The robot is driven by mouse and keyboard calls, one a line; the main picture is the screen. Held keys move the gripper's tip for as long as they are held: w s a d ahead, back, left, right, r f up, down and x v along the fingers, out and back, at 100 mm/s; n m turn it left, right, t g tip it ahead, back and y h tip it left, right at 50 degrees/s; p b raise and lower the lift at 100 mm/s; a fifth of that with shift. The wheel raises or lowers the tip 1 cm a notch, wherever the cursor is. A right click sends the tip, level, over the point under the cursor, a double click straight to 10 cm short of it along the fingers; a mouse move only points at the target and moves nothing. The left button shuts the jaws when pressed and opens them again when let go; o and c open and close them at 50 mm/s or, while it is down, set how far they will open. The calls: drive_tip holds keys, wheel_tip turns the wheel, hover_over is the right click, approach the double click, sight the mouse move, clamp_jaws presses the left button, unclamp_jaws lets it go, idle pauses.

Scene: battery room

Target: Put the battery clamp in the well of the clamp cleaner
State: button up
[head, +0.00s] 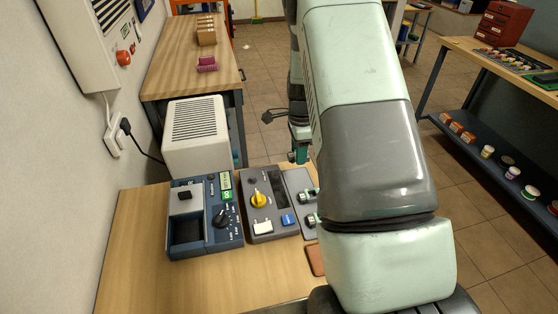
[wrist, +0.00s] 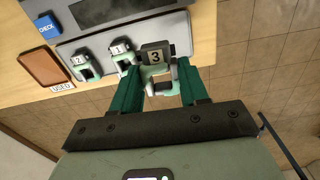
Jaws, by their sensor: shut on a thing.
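My gripper (wrist: 160,84) is shut on a battery clamp (wrist: 157,58) with a dark plate marked 3, held between the two green fingers. It overlaps the end of the grey clamp rack (wrist: 62,50) in the wrist view; I cannot tell whether it touches the rack. In the head view my gripper (head: 300,152) is mostly hidden behind my arm, near the rack's far end. A blue-grey unit (head: 222,240) with a dark rectangular well (head: 187,232), a knob and a green display stands at the left of the bench; it looks like the clamp cleaner.
Two more clamps (wrist: 86,66) (wrist: 122,52) sit on the rack. A grey unit (head: 250,222) with a yellow knob stands between rack and blue-grey unit. A brown pad (wrist: 46,68) lies by the rack. A white vented box (head: 196,140) stands behind. The bench front (head: 150,280) is clear.

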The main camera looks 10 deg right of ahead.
drive_tip(key=s+a+n, duration=0.3)
drive_tip(key=a+n, duration=0.6)
drive_tip(key=a, duration=1)
drive_tip(key=n, duration=1)
approach(190, 234)
drive_tip(key=shift+w+f, duration=0.1)
drive_tip(key=shift+f, duration=1.35)
drive_tip(key=shift+f, duration=1.7)
drive_tip(key=o, duration=1.2)
